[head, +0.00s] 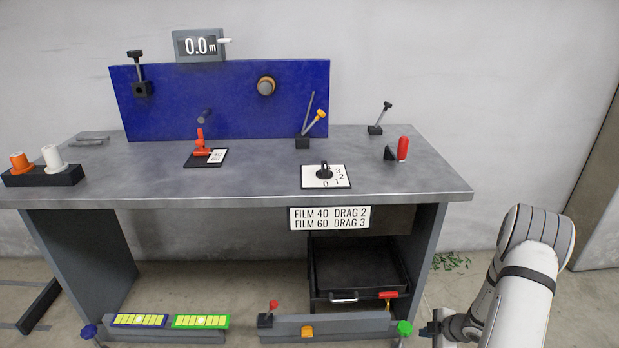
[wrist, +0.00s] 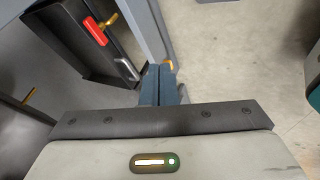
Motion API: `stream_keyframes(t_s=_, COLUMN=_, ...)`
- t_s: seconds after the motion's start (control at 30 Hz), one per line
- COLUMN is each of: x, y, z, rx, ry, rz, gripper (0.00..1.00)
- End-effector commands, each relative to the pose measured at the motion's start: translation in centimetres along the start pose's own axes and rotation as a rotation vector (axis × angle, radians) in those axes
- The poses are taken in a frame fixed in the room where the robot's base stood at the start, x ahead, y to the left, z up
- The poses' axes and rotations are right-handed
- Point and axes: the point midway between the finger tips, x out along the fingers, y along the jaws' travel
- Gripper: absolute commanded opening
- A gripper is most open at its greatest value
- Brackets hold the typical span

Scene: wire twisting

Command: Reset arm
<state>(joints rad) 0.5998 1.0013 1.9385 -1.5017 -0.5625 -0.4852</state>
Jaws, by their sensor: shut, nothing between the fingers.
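My gripper (head: 432,329) is at the lower right in the head view, beside the right leg of the workbench and low near the floor. In the wrist view its two blue-grey fingers (wrist: 159,84) are together, shut and empty. My white arm comes in from the right edge side. The workbench (head: 250,176) with a grey top and blue back panel (head: 180,100) stands to the left of the arm.
A black drawer (head: 345,275) with a red handle piece sits under the bench; it also shows in the wrist view (wrist: 75,40). A green knob (head: 404,328) is close to my gripper. A dial (head: 325,172) and several levers stand on top. Floor right of the bench is mostly clear.

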Motion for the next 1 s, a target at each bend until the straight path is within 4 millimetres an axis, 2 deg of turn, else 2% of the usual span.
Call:
stream_keyframes(t_s=0.03, x=-1.0, y=1.0, z=-0.4, rx=0.008, ry=-0.023, rz=0.009, gripper=0.0)
stream_keyframes(t_s=0.27, x=-5.0, y=5.0, z=-1.9, rx=0.069, ry=-0.139, rz=0.051, gripper=0.0)
stream_keyframes(t_s=0.37, x=-7.5, y=7.1, z=-3.0, rx=0.109, ry=-0.199, rz=0.077, gripper=0.0)
stream_keyframes(t_s=0.47, x=-10.8, y=9.4, z=-4.7, rx=0.167, ry=-0.271, rz=0.112, gripper=0.0)
stream_keyframes(t_s=0.6, x=-17.4, y=12.7, z=-8.3, rx=0.291, ry=-0.386, rz=0.179, gripper=0.0)
stream_keyframes(t_s=0.7, x=-22.2, y=14.0, z=-11.3, rx=0.399, ry=-0.454, rz=0.223, gripper=0.0)
stream_keyframes(t_s=0.87, x=-29.5, y=14.4, z=-16.5, rx=0.59, ry=-0.526, rz=0.28, gripper=0.0)
stream_keyframes(t_s=1.0, x=-35.4, y=13.0, z=-21.3, rx=0.766, ry=-0.556, rz=0.303, gripper=0.0)
